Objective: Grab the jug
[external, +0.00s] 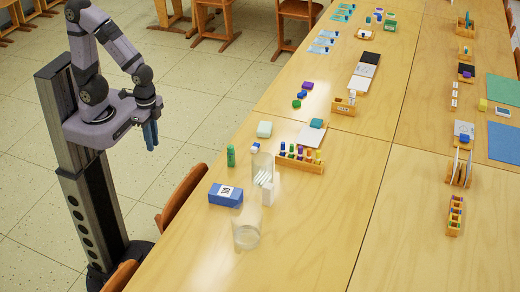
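Two clear glass-like vessels stand on the near left part of the wooden table (330,225). One clear vessel (246,236) is wide and low at the front. The other clear vessel (262,164) is taller and stands behind it. I cannot tell for sure which one is the jug; no handle shows clearly. My gripper (150,136) hangs down with blue fingers over the floor, left of the table and well apart from both vessels. Nothing shows in it. The fingers are too small to tell whether they are open or shut.
A blue box (225,195), a white block (268,194), a green bottle (231,156) and a wooden holder with coloured bottles (300,159) stand close around the vessels. A chair (181,197) is at the table's left edge. The table right of the vessels is clear.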

